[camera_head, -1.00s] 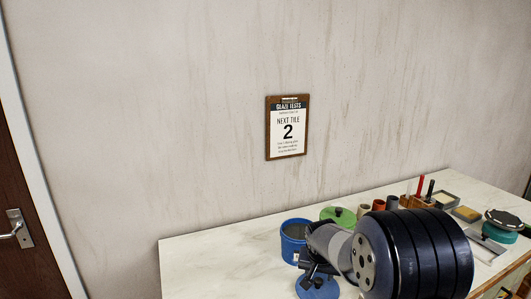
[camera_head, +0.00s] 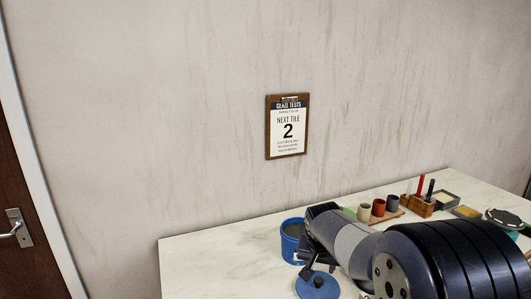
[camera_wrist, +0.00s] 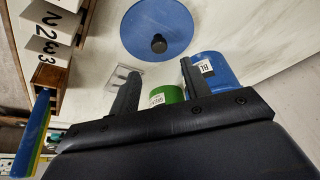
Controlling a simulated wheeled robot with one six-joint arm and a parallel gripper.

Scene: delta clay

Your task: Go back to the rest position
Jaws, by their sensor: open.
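My gripper (camera_wrist: 160,72) is open and empty, its two dark fingers apart in the wrist view. In the head view my gripper (camera_head: 310,272) is just above the worktop, by the blue lid (camera_head: 318,286). The lid lies flat on the worktop and its black knob shows in the wrist view (camera_wrist: 157,44), clear of the fingers. The blue pot (camera_head: 292,242) stands open behind the gripper; it also shows in the wrist view with a label (camera_wrist: 222,66). A green pot (camera_wrist: 170,94) shows between the fingers; my arm mostly hides it in the head view.
Small cups (camera_head: 378,207), a wooden tool holder (camera_head: 421,206) and a dark round-topped item (camera_head: 503,219) stand to the right. A rack of numbered tiles (camera_wrist: 48,76) is at the wrist view's left. A clipboard (camera_head: 287,127) hangs on the wall. The worktop's left part (camera_head: 215,260) is clear.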

